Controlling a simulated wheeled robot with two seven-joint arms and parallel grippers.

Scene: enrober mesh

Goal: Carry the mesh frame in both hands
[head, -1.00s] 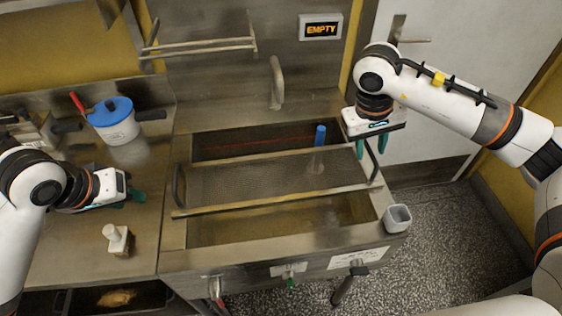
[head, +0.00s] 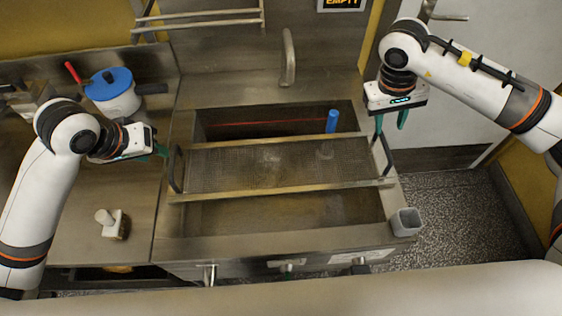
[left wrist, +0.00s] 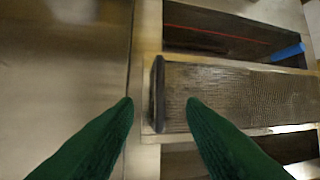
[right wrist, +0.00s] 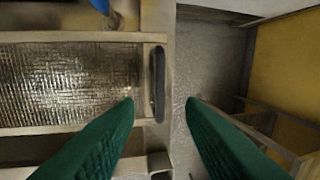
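The mesh frame (head: 278,165) lies across the open tank of the steel machine, with a dark upright handle at each end. Its left handle (head: 176,168) also shows in the left wrist view (left wrist: 158,93), and its right handle (head: 386,154) in the right wrist view (right wrist: 157,84). My left gripper (head: 164,151) is open beside the left handle, its fingertips apart. My right gripper (head: 390,132) is open with its fingers pointing down, at the right handle. In both wrist views the handle appears between the finger lines, and no finger visibly touches it.
A blue cylinder (head: 332,121) rises in the tank behind the mesh. A grey cup (head: 406,223) sits at the machine's front right corner. A rail (head: 200,18) is on the back wall.

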